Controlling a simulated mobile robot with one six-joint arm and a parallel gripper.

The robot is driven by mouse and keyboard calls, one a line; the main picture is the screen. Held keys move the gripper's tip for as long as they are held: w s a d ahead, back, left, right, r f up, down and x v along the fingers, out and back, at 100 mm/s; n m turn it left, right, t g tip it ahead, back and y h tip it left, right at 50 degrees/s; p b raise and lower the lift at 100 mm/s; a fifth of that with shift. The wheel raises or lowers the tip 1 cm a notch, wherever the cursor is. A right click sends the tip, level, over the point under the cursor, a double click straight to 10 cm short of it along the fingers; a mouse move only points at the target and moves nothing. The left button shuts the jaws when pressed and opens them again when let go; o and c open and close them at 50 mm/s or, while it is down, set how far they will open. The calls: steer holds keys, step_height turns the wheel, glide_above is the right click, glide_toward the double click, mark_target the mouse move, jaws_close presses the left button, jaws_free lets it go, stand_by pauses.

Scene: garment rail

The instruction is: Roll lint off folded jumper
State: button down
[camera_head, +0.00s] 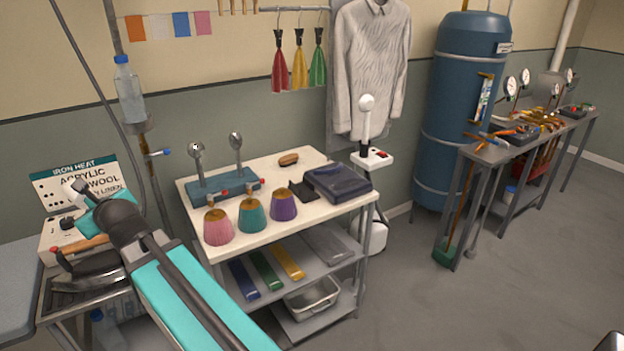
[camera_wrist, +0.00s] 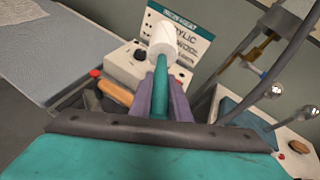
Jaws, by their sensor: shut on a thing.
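My gripper (camera_wrist: 161,84) is shut on the teal handle of a lint roller (camera_wrist: 162,40). Its white roller head points up and away from the fingers in the wrist view. In the head view my gripper (camera_head: 88,202) is at the left, in front of the iron-heat sign and well away from the cart top. A dark navy folded jumper (camera_head: 338,184) lies flat on the right end of the white cart top (camera_head: 262,180). No lint can be made out on it. The jumper is not seen in the wrist view.
Pink, teal and purple cone spools (camera_head: 251,215) stand along the cart's front edge. A blue base with upright metal-knobbed levers (camera_head: 222,187) is behind them. A brown brush (camera_head: 289,160) and a steamer (camera_head: 366,135) are near the jumper. Open floor lies to the right.

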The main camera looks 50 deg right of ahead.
steer(key=shift+a, duration=0.1)
stand_by(0.3)
steer(key=s+d+f+h+p, duration=0.1)
steer(key=s+d+f, duration=0.1)
steer(key=d, duration=1.1)
steer(key=s+d+f+m+h+p, duration=0.1)
steer(key=s+d+f, duration=0.2)
steer(key=d, duration=1)
steer(key=s+d+f+h+p, duration=0.1)
steer(key=s+d+f+p, duration=0.1)
steer(key=d, duration=1.2)
steer(key=s+d+f+g+h+p, duration=0.1)
steer(key=s+d+f, duration=0.1)
steer(key=s+d, duration=1)
steer(key=s+d+f+m+g+h+p, duration=0.1)
steer(key=s+d+f+h, duration=0.1)
steer(key=s+d, duration=1.1)
steer(key=d, duration=0.4)
steer(key=shift+p, duration=0.3)
steer(key=shift+d+f, duration=0.1)
steer(key=shift+f, duration=0.15)
